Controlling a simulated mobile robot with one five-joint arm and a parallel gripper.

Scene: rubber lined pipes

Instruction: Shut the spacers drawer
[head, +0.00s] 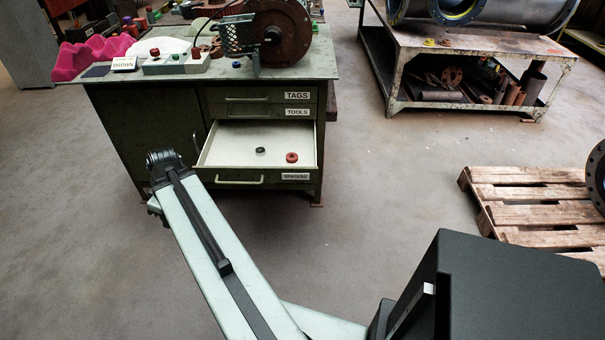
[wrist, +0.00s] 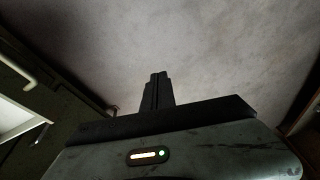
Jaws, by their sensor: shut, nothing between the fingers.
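The spacers drawer (head: 212,150) is pulled open from the green cabinet in the head view. Its front has a bar handle (head: 238,182) and a label reading SPACERS (head: 296,176). A small black ring (head: 260,150) and a red ring (head: 292,157) lie inside it. My gripper (wrist: 158,78) shows in the wrist view, its dark fingers together with nothing between them and grey floor beyond. In the head view my arm ends left of the open drawer, and the fingers are hidden there. A pale drawer part (wrist: 15,118) shows at the left edge of the wrist view.
The tags drawer (head: 262,98) and tools drawer (head: 262,112) above are closed. The cabinet top (head: 130,78) holds a pink foam piece, a control box and a rusty machine. A wooden pallet (head: 540,205) lies at right. The floor (head: 390,170) between is clear.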

